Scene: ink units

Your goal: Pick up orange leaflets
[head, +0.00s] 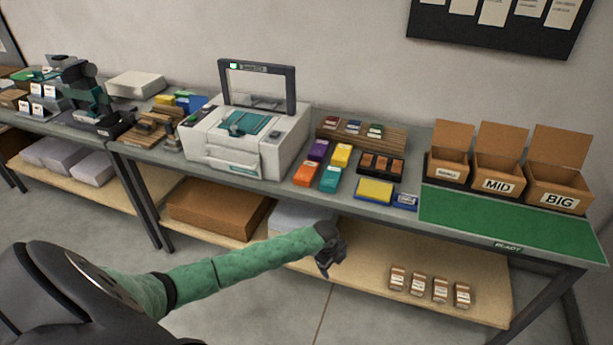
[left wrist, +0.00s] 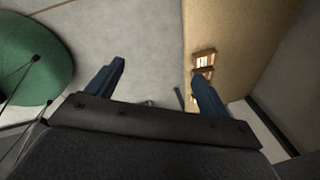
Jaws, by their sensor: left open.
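An orange flat block (head: 304,174) lies on the worktop right of the printer, beside purple, yellow and teal ones. I cannot tell whether it is the leaflets. My left gripper (head: 330,262) hangs in front of the table, lower than the worktop and apart from the orange block. In the left wrist view the gripper (left wrist: 160,85) has its two fingers spread with nothing between them. The orange block does not show in that view. My right gripper is not in view.
A white printer (head: 205,140) stands left of the blocks. A green mat (head: 500,228) lies to the right, with open boxes (head: 498,176) marked MID and BIG behind it. Small brown packs (head: 440,290) stand on the lower shelf (head: 370,262). The table's front edge lies beyond my gripper.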

